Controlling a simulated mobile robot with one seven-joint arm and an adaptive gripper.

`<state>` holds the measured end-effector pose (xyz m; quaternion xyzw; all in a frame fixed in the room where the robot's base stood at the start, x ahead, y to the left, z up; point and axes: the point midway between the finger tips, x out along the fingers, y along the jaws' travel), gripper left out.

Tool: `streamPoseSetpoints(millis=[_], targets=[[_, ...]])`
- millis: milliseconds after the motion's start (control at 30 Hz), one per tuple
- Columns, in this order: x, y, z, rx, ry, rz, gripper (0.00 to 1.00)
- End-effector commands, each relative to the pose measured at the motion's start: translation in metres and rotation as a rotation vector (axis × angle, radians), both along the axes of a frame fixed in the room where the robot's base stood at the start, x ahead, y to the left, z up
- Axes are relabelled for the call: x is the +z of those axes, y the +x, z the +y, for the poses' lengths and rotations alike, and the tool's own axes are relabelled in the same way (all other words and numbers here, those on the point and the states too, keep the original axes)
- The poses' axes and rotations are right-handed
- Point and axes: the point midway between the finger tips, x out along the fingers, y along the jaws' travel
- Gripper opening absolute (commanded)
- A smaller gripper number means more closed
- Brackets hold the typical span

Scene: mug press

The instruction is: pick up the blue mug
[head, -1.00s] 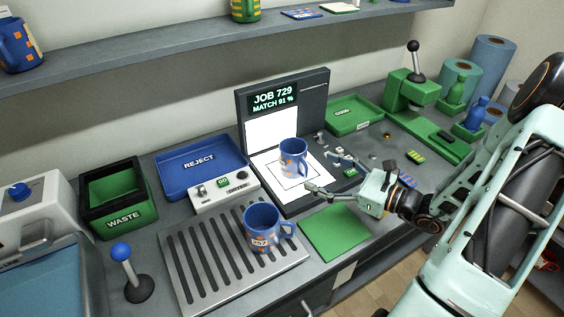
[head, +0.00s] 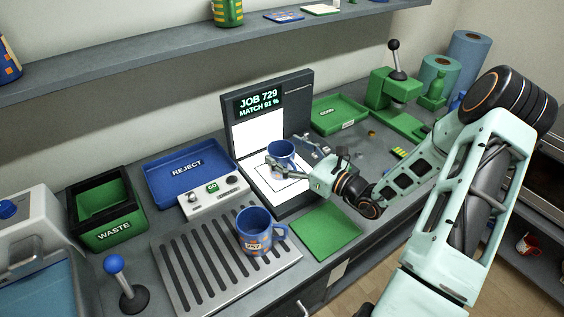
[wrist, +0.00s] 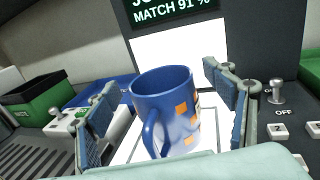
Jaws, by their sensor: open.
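A blue mug with orange squares (head: 282,154) stands upright on the white lit plate of the inspection station (head: 262,181). In the wrist view the mug (wrist: 170,108) is between the two fingers of my gripper (wrist: 168,112), with its handle toward the camera at lower left. My gripper (head: 292,160) is open around the mug, with gaps visible on both sides in the wrist view. In the head view the gripper partly hides the mug. A second blue mug with orange marks (head: 255,232) stands upright on the slotted metal rack (head: 190,262), apart from my gripper.
The station's screen (head: 259,103) reads JOB 729, MATCH 91 %. A control box (head: 213,196), blue REJECT tray (head: 186,169) and green WASTE bin (head: 108,218) lie to the left. A green mat (head: 325,231) lies in front. A green press (head: 396,92) stands at back right.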

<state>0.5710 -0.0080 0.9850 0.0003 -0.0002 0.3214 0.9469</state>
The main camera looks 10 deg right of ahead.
Motion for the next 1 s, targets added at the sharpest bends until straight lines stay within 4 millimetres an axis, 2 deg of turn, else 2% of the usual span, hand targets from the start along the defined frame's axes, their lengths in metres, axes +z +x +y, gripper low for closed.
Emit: streamPoseSetpoints(millis=[133,367,1000], targets=[[-0.0004,0.0095,0.0073,0.000,-0.001,0.001,0.76],[-0.0007,0.0102,0.0077,0.000,-0.001,0.001,0.75],[-0.0005,0.0098,0.0075,0.000,-0.001,0.001,0.05]])
